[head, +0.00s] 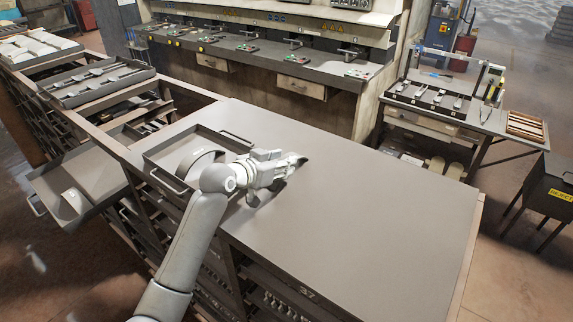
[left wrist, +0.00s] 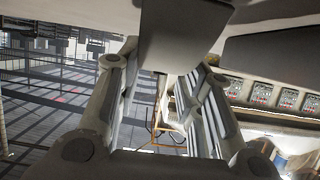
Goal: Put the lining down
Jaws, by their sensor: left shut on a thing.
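My left gripper (head: 290,168) is above the left part of the grey table top (head: 380,210), its fingers pointing right. It is shut on a lining, of which only a small dark edge (head: 301,161) shows at the fingertips in the head view. In the left wrist view the held lining (left wrist: 180,35) is a plain grey piece between the finger pads. From these views I cannot tell whether it touches the table. A curved lining (head: 196,162) lies in the grey tray (head: 166,178) at the table's left end, partly behind my wrist. My right gripper is out of view.
The table top right of my gripper is bare. Another tray (head: 100,185) with a pale curved piece (head: 72,202) sticks out at left. More trays of parts (head: 95,78) stand behind it. A long workbench (head: 270,65) and a side table (head: 440,112) are at the back.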

